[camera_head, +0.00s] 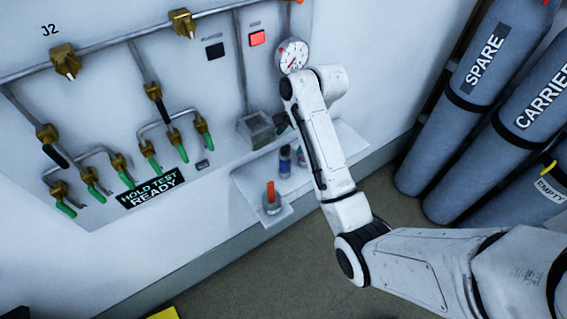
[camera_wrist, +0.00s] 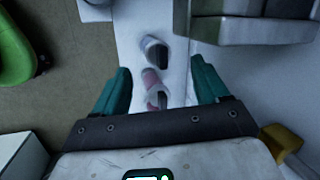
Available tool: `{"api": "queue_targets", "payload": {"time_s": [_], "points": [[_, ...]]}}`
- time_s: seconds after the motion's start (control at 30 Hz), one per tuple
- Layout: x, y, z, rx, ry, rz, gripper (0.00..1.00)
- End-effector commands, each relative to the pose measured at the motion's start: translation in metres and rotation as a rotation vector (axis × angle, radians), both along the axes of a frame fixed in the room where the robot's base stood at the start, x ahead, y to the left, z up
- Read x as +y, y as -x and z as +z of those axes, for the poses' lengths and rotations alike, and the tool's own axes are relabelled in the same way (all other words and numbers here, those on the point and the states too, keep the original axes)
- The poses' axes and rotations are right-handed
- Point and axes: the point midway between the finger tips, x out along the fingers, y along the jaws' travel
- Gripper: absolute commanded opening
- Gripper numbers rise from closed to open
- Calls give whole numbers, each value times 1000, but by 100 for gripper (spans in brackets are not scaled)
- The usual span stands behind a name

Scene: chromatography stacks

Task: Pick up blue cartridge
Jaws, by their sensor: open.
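The blue cartridge (camera_head: 285,162) stands on a small white shelf (camera_head: 245,180) on the wall, left of my forearm in the head view. A red-marked cartridge (camera_head: 301,155) is close to its right. In the wrist view, my gripper (camera_wrist: 160,66) has its two teal fingers wide apart, with nothing held. A dark cartridge-like piece with a pale end (camera_wrist: 158,55) and a pinkish one (camera_wrist: 151,78) lie in line with the gap between the fingers. I cannot tell for sure which is the blue one there. In the head view my arm hides most of the gripper.
A grey box (camera_head: 256,130) juts from the wall above the shelf, with a gauge (camera_head: 292,55) higher up. Grey gas cylinders (camera_head: 440,150) stand at the right. Floor lies below the shelf.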

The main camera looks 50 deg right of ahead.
Motion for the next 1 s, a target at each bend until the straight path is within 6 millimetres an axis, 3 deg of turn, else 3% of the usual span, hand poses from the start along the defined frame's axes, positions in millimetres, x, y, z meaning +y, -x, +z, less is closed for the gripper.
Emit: {"api": "queue_targets", "payload": {"time_s": [0.17, 0.5, 0.8, 1.0], "points": [[1, -3, -10, 1, 0, 1, 74], [5, -11, -52, 1, 0, 1, 74], [6, -13, -58, -1, 2, 1, 74], [6, -13, -58, -1, 2, 1, 56]]}}
